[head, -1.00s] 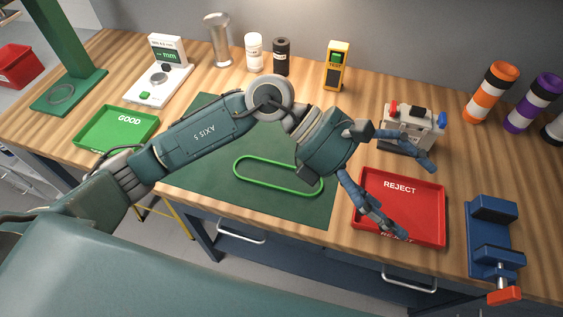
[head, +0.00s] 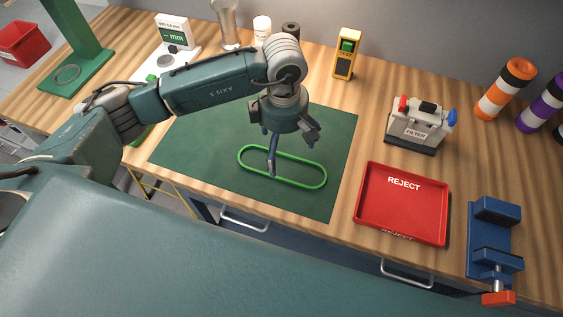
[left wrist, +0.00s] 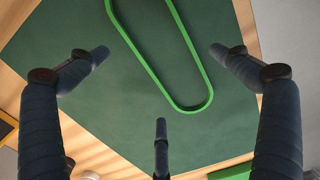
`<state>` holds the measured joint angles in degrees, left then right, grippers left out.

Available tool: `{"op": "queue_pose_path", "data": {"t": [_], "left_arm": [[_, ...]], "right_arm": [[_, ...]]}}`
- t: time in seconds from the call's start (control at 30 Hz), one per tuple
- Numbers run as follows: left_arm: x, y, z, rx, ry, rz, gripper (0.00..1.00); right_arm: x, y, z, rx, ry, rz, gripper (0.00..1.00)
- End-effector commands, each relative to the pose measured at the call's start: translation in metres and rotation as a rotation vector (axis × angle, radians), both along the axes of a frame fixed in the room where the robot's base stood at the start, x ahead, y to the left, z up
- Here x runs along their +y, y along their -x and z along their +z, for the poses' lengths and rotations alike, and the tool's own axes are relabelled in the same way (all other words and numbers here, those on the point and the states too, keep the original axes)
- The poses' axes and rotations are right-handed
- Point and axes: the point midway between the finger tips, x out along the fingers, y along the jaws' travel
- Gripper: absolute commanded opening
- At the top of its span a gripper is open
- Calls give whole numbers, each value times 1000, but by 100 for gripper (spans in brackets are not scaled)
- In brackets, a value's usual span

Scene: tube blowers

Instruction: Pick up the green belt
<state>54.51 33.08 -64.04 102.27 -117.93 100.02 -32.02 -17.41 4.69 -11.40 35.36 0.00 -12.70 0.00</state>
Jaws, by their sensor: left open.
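The green belt (head: 310,182) lies flat as a long oval loop on the dark green mat (head: 205,150) in the head view. In the left wrist view the belt (left wrist: 172,75) runs from the top edge to a rounded end right of the middle. My right gripper is not in view.
A red REJECT tray (head: 403,215) and a blue vise (head: 493,245) stand to the right. A filter box (head: 417,128) and a yellow tester (head: 346,55) stand behind. My left arm hides most of the GOOD tray.

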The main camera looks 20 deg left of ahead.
Motion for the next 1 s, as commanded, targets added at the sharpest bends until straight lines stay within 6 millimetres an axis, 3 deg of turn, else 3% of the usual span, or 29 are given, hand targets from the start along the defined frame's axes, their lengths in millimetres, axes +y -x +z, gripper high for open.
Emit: {"op": "queue_pose_path", "data": {"t": [0.1,0.3,0.53,0.73,1.0], "left_arm": [[-1,3,-14,7,0,1,100],[-2,1,-38,2,0,-1,100],[-2,1,-40,0,1,-1,100],[-2,1,-40,0,1,-1,60],[-2,1,-40,0,1,-1,58]], "right_arm": [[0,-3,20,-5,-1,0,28],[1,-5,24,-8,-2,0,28],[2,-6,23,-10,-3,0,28],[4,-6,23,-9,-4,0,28],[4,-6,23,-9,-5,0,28]]}}
